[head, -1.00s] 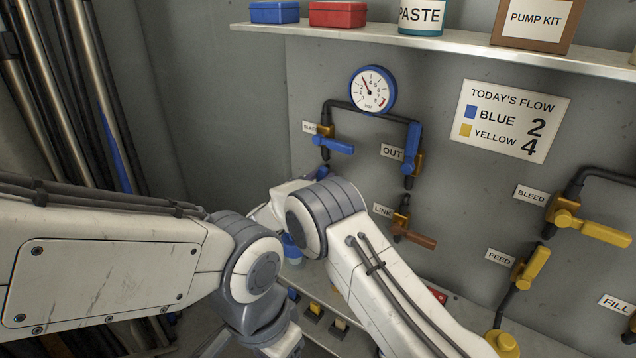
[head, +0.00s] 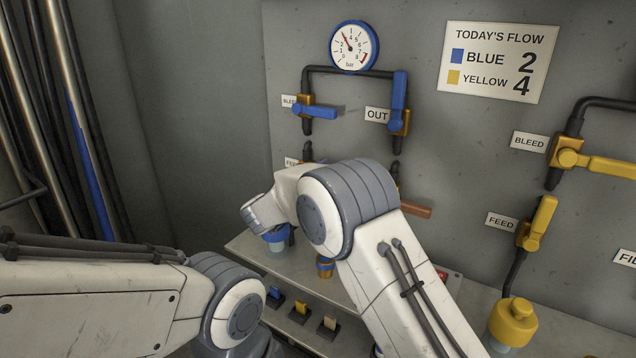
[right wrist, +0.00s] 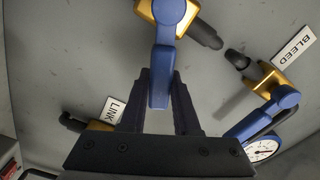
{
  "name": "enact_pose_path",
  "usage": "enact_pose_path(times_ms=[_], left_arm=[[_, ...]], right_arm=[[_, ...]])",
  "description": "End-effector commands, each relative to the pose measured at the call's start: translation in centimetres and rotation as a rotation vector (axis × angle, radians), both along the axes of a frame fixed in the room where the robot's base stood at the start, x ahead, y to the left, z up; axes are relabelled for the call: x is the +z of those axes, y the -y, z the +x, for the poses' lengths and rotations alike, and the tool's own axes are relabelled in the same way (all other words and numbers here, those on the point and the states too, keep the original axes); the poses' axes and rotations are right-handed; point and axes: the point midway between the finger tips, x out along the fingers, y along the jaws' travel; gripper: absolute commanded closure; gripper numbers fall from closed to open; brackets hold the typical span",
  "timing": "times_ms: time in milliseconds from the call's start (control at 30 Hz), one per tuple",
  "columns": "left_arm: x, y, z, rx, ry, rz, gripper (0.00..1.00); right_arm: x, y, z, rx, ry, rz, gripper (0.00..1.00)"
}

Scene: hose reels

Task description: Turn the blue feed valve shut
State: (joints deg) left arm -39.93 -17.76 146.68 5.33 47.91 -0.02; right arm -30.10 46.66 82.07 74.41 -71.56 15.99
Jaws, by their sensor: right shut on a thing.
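The blue feed valve shows in the right wrist view, with its gold body (right wrist: 189,18) at the top and its blue lever (right wrist: 160,78) pointing down. The lever stands at a slant to its dark pipe. My right gripper (right wrist: 161,98) is shut on this lever, one dark finger on each side. In the head view my right arm hides the valve and my right gripper; only part of the feed label (head: 292,162) shows. My left arm shows at the lower left, but its gripper is out of view.
The blue bleed valve (head: 316,111), blue out valve (head: 399,105) and gauge (head: 354,46) are above my right arm. The orange link lever (head: 417,211) is just right of it. Yellow valves (head: 538,224) are further right. A ledge with switches (head: 301,312) is below.

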Motion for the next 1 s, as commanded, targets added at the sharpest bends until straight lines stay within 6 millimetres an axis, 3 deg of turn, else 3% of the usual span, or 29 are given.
enact_pose_path(times_ms=[33, 400, 700, 1000], left_arm=[[-2.0, 0.0, 0.0, 0.0, 0.0, 0.0, 0.4], [-7.4, 0.0, 0.0, 0.0, 0.0, 0.0, 0.4], [-9.2, 0.0, 0.0, 0.0, 0.0, 0.0, 0.4], [-9.5, 0.0, 0.0, 0.0, 0.0, 0.0, 0.4]], right_arm=[[-1.5, -0.1, -0.3, 0.001, 0.022, 0.036, 1.0], [-3.3, 0.4, -0.6, -0.001, 0.184, 0.261, 1.0], [-3.7, 0.5, -0.6, -0.002, 0.248, 0.352, 1.0], [-3.8, 0.5, -0.6, -0.002, 0.261, 0.374, 1.0]])
